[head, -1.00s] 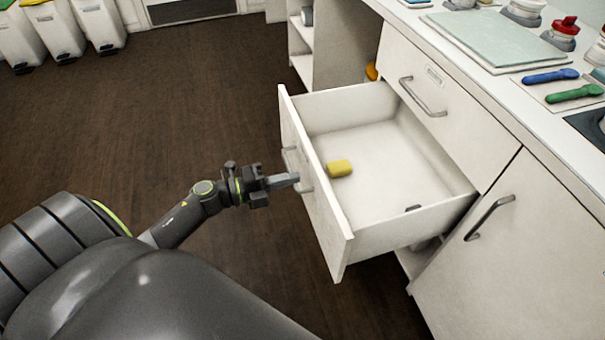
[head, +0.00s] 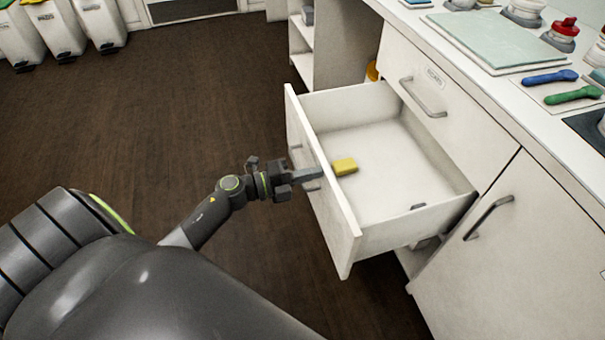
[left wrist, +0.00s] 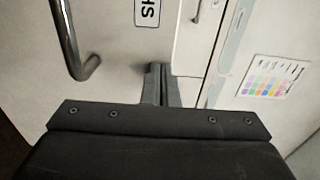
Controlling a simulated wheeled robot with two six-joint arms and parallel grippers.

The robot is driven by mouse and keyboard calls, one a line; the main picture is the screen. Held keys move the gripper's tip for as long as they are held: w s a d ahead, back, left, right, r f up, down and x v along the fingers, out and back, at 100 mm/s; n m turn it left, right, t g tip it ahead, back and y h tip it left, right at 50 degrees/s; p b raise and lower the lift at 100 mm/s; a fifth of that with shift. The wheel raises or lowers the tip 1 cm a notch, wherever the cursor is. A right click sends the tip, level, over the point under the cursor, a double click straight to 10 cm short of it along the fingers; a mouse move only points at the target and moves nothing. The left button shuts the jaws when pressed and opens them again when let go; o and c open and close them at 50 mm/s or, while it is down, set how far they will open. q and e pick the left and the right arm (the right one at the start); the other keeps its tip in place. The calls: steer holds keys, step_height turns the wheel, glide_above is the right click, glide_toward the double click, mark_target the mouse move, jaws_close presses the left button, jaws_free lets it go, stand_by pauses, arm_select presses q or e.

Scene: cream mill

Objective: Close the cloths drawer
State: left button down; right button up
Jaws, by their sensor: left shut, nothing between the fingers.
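The white drawer (head: 345,225) is pulled well out of the cabinet in the head view. A yellow block (head: 344,166) and a small dark piece (head: 417,206) lie inside it. My left gripper (head: 308,172) is shut and empty, its fingertips at the outer face of the drawer front beside the bar handle; contact is hard to judge. In the left wrist view the closed fingers (left wrist: 159,75) point at the pale front (left wrist: 110,70), between the metal handle (left wrist: 72,40) and another panel. A label (left wrist: 147,12) ending in "HS" shows there. My right gripper is not in view.
A closed cupboard door (head: 500,255) is at right. The dark floor (head: 200,110) left of the drawer is clear.

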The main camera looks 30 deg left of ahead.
arm_select(q)
steer(key=b+x, duration=0.5)
steer(key=x, duration=2.7)
steer(key=shift+d+r+b, duration=0.15)
steer(key=shift+d+b, duration=0.05)
steer(key=shift+b, duration=0.2)
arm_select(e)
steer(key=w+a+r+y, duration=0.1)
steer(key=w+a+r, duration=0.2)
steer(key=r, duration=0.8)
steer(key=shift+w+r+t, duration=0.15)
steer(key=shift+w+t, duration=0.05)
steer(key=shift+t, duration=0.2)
